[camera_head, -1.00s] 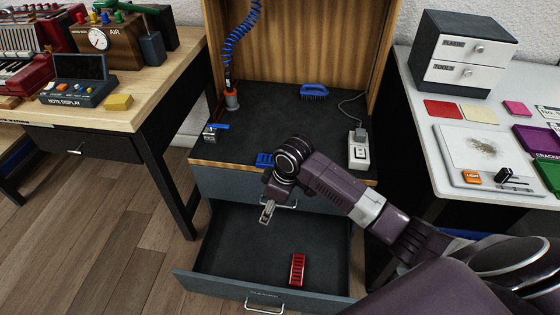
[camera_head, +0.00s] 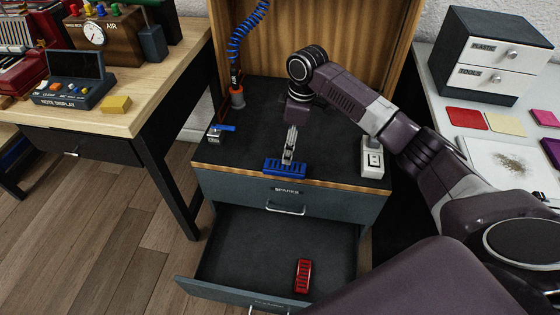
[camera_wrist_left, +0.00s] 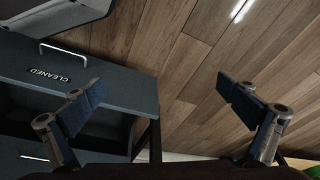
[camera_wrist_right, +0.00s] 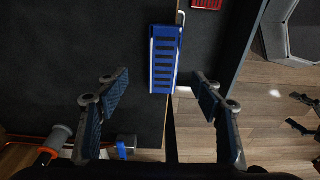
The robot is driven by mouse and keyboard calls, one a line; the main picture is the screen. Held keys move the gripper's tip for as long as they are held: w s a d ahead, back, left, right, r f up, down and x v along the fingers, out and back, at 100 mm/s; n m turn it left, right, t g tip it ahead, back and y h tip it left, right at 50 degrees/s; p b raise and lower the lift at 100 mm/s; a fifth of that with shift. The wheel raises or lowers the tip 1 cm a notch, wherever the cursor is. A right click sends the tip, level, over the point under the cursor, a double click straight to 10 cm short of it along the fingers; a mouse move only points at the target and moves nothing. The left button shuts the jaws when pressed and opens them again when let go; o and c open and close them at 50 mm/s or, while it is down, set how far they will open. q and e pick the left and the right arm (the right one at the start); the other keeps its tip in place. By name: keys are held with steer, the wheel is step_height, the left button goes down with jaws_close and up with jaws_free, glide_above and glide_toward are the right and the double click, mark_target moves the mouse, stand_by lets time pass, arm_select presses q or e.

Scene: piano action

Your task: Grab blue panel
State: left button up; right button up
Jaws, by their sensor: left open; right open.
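The blue panel (camera_head: 285,167) is a slotted blue piece at the front edge of the dark cabinet top, above the drawer labelled spares. In the right wrist view the blue panel (camera_wrist_right: 164,58) lies beyond and between my open fingertips. My right gripper (camera_head: 289,150) is just behind and above the panel in the head view; whether it touches is unclear. In its own view the right gripper (camera_wrist_right: 160,88) is open with nothing between the fingers. My left gripper (camera_wrist_left: 162,92) is open and empty, with wooden floor and a drawer front labelled cleaned beyond it.
A red slotted panel (camera_head: 303,276) lies in the open lower drawer (camera_head: 230,250). On the cabinet top stand a white switch box (camera_head: 372,158), a blue-handled clamp (camera_head: 219,132) and a hose fitting (camera_head: 237,97). Tables flank the cabinet.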

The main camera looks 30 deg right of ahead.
mark_target(285, 166)
steer(key=shift+w+f, duration=0.1)
steer(key=shift+f, duration=0.35)
steer(key=shift+s+a+f+b, duration=0.1)
steer(key=shift+s+f+b, duration=0.2)
steer(key=shift+f, duration=0.25)
steer(key=shift+w+a+f+b, duration=0.15)
steer(key=shift+f+b, duration=0.1)
steer(key=shift+f, duration=0.65)
steer(key=shift+a+f+b, duration=0.2)
steer(key=shift+f+b, duration=0.1)
steer(key=shift+f, duration=0.55)
steer(key=shift+w+a+f+b, duration=0.15)
steer(key=shift+f+b, duration=0.1)
steer(key=shift+f, duration=0.65)
arm_select(q)
steer(key=w+v, duration=0.1)
steer(key=v, duration=0.7)
steer(key=shift+r, duration=0.5)
arm_select(e)
steer(key=shift+s, duration=0.1)
steer(key=c, duration=1.4)
steer(key=shift+r, duration=0.15)
